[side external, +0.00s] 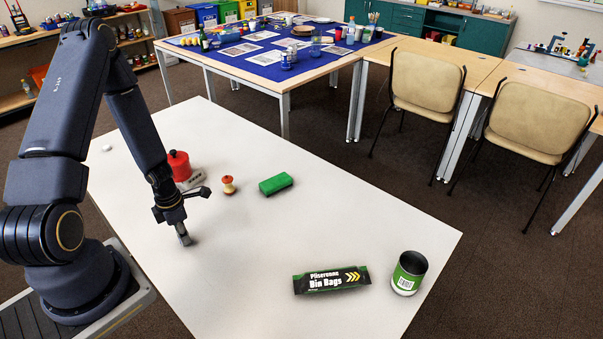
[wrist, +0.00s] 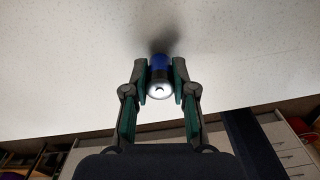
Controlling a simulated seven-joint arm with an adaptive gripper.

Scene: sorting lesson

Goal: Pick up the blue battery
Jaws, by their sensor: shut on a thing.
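The blue battery (wrist: 160,65) is a small cylinder with a blue side and a silver end facing the wrist camera. My gripper (wrist: 161,80) is shut on it, with one finger pad against each side of it. In the side external view my gripper (side external: 184,238) points down at the white table (side external: 330,240), with its fingertips low near the surface. The battery is not clearly visible in that view. I cannot tell whether it touches the table.
A red pot-like object (side external: 179,165), an apple core (side external: 228,185) and a green block (side external: 276,184) are beyond my gripper. The table's middle front is clear.

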